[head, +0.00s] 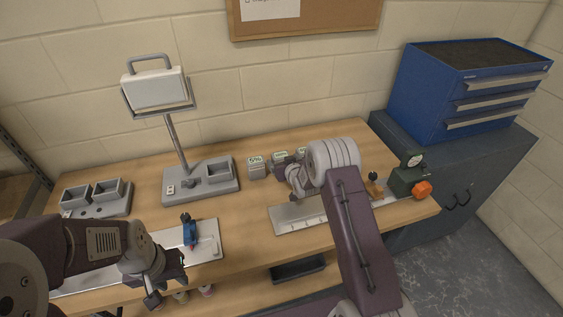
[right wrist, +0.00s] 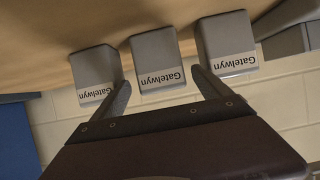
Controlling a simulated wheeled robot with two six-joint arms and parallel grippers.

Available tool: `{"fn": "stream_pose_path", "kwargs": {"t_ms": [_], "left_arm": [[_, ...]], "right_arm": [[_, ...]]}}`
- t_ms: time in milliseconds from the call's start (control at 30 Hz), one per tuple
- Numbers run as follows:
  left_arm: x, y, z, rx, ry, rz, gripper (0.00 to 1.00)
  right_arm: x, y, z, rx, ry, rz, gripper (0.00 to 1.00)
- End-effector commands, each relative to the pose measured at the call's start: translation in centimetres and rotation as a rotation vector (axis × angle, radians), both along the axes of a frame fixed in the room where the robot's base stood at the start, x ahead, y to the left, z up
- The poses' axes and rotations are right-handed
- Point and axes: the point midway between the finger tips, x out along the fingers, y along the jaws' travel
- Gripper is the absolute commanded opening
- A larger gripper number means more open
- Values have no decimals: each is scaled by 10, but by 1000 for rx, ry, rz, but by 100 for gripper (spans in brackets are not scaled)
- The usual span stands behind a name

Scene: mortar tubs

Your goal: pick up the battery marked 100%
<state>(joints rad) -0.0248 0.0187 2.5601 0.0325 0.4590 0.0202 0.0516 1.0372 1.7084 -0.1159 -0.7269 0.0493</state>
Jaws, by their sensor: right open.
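Three grey batteries stand in a row at the back of the bench. The left one (head: 256,169) reads 5% on top. The middle one (head: 279,157) has a green display too small to read, and the right one (head: 302,151) is mostly hidden by my right arm. In the right wrist view they show as three "Gatelwyn" blocks: left (right wrist: 95,76), middle (right wrist: 158,68) and right (right wrist: 227,46). My right gripper (right wrist: 163,86) is open, its fingertips near the middle block, with nothing held. My left gripper (head: 166,283) is over the front left; its jaw opening is unclear.
A lamp-like device on a grey base (head: 201,184) stands left of the batteries. A double-socket block (head: 96,207) is further left. A blue tool (head: 190,232) is on a pale plate.

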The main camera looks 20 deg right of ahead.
Motion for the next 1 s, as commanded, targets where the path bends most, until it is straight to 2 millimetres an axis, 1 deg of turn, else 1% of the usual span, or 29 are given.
{"fn": "stream_pose_path", "kwargs": {"t_ms": [33, 167, 267, 433, 467, 500, 567, 600, 667, 700, 767, 1000], "left_arm": [[0, 0, 6, 0, 0, 0, 36], [0, 0, 6, 0, 0, 0, 36], [0, 0, 6, 0, 0, 0, 36], [0, 0, 5, 0, 0, 0, 36], [0, 0, 5, 0, 0, 0, 36], [0, 0, 5, 0, 0, 0, 36], [0, 0, 5, 0, 0, 0, 36], [0, 0, 5, 0, 0, 0, 36], [0, 0, 5, 0, 0, 0, 36], [0, 0, 5, 0, 0, 0, 36], [0, 0, 5, 0, 0, 0, 36], [0, 0, 5, 0, 0, 0, 36]], "right_arm": [[8, 1, -1, 0, 0, 1, 87], [22, 1, -9, 0, -1, 1, 87], [25, 1, -12, 0, 0, 1, 87], [25, 1, -12, 0, 0, 1, 87], [25, 1, -12, 0, 1, 1, 82], [25, 1, -12, 0, 0, 1, 71], [25, 1, -12, 0, 0, 1, 54], [25, 1, -12, 0, 0, 1, 43], [25, 1, -12, 0, 0, 1, 26], [25, 1, -12, 0, 0, 1, 15], [25, 1, -12, 0, 1, 1, 0], [26, 1, -9, 0, -2, 1, 0]]}}
